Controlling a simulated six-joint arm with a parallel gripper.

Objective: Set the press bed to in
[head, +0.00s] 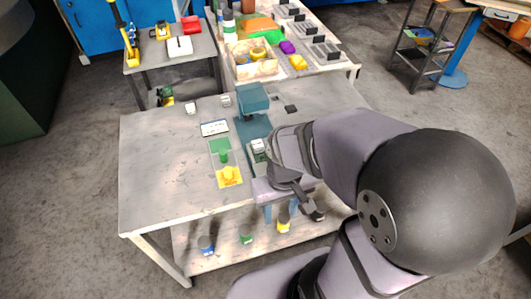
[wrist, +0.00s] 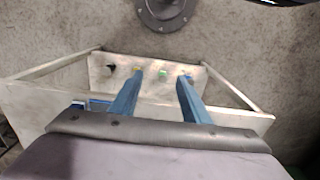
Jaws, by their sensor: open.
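The teal press (head: 253,112) stands on the grey work table, its head raised on a column. A small pale block with some green (head: 258,148) sits in front of the column, partly hidden by my arm. The press bed cannot be clearly made out, so I cannot tell its position. My gripper (head: 280,214) hangs at the table's front edge, in front of the press, with its blue fingers apart. In the wrist view, the open gripper (wrist: 160,80) has nothing between its fingers and faces the lower shelf and floor.
Several coloured pots stand on the lower shelf (head: 222,258). The table's left side is clear. A crowded second table (head: 345,73) stands behind.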

